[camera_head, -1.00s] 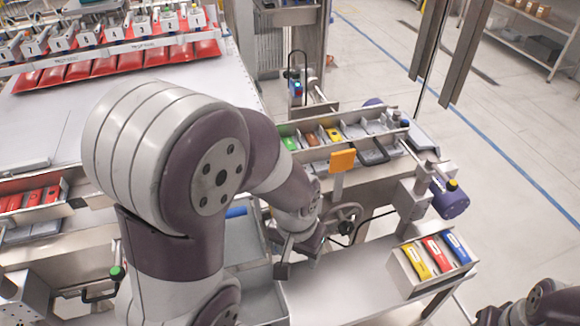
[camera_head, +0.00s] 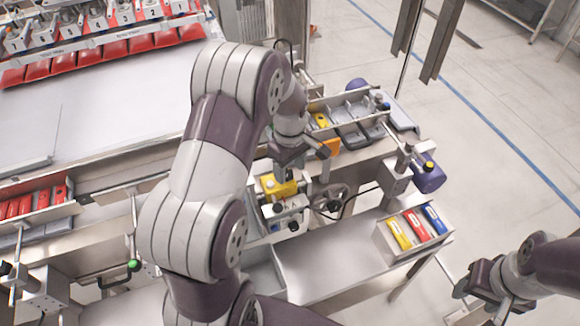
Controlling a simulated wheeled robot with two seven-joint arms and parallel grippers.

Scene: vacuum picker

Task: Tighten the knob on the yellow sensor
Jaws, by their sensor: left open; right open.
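A yellow block (camera_head: 279,187), likely the yellow sensor, shows just right of my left arm. Black-and-metal knob-like parts (camera_head: 279,208) sit just below it; which knob belongs to the sensor I cannot tell. My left gripper (camera_head: 304,158) is open, above and slightly right of the yellow block, close to an orange plate (camera_head: 328,146). Its fingers are partly hidden, and no held thing shows. My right gripper (camera_head: 474,292) is open and empty at the lower right, away from the station.
A handwheel (camera_head: 333,202) stands right of the yellow block. A box (camera_head: 388,243) holds yellow, red and blue pieces on the bench. A divided tray (camera_head: 352,128) is behind. The front bench top (camera_head: 325,262) is clear.

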